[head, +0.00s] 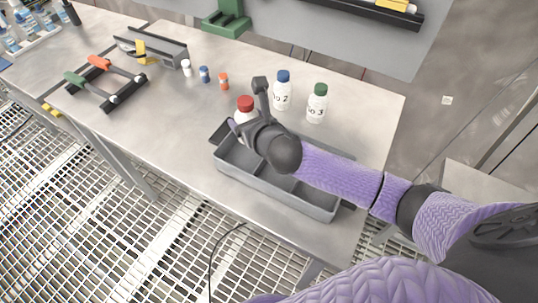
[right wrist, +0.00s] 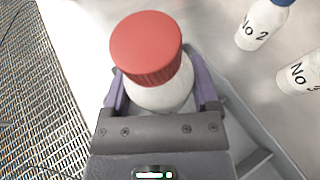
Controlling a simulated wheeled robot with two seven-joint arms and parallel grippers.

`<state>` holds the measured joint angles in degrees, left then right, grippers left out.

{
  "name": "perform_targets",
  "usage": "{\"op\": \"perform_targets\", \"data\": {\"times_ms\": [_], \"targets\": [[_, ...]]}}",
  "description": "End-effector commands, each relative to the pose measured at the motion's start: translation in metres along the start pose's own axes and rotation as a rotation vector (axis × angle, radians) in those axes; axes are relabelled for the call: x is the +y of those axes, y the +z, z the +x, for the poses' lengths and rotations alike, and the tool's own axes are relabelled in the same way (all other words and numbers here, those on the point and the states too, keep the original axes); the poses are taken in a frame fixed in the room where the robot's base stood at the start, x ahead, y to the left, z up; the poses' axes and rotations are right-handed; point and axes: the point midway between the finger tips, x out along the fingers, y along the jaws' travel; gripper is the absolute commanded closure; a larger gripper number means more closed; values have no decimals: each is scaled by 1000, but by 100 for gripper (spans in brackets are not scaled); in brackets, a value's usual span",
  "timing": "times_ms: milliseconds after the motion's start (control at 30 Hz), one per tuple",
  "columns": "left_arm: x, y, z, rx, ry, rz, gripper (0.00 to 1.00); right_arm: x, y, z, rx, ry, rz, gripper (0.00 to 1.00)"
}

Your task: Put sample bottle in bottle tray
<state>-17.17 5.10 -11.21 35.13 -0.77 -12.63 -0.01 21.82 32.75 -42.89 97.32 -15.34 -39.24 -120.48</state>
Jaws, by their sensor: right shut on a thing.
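A white sample bottle with a red cap (head: 245,104) is in my right gripper (head: 243,124), over the left end of the grey bottle tray (head: 284,200). In the right wrist view the red-capped bottle (right wrist: 150,62) stands between the two purple fingers, which touch its sides. Its lower part is hidden, so I cannot tell whether it touches the tray floor. White bottles marked No 2 (head: 282,92) with a blue cap and No 3 (head: 317,105) with a green cap stand on the table behind the tray. My left gripper is not in view.
Small bottles with white, blue and orange caps (head: 205,75) stand left of the tray. A rack with orange and green-handled tools (head: 105,82) lies farther left, near a grey holder (head: 160,48).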

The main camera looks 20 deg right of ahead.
Motion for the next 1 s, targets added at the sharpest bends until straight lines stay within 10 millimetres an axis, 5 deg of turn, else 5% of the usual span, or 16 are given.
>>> {"op": "perform_targets", "data": {"times_ms": [33, 333, 667, 700, 800, 1000], "targets": [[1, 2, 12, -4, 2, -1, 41, 0, -18, 7, 3, 0, 1, 95], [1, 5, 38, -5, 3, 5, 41, 1, -62, 25, 2, 0, 0, 95], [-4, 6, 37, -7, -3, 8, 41, 0, -62, 26, -2, 0, -2, 95], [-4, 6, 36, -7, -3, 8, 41, 0, -62, 26, -1, 0, -2, 19], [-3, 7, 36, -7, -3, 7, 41, 0, -62, 26, -1, 0, -2, 0], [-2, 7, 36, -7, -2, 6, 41, 0, -62, 25, -1, 0, -2, 0]]}}
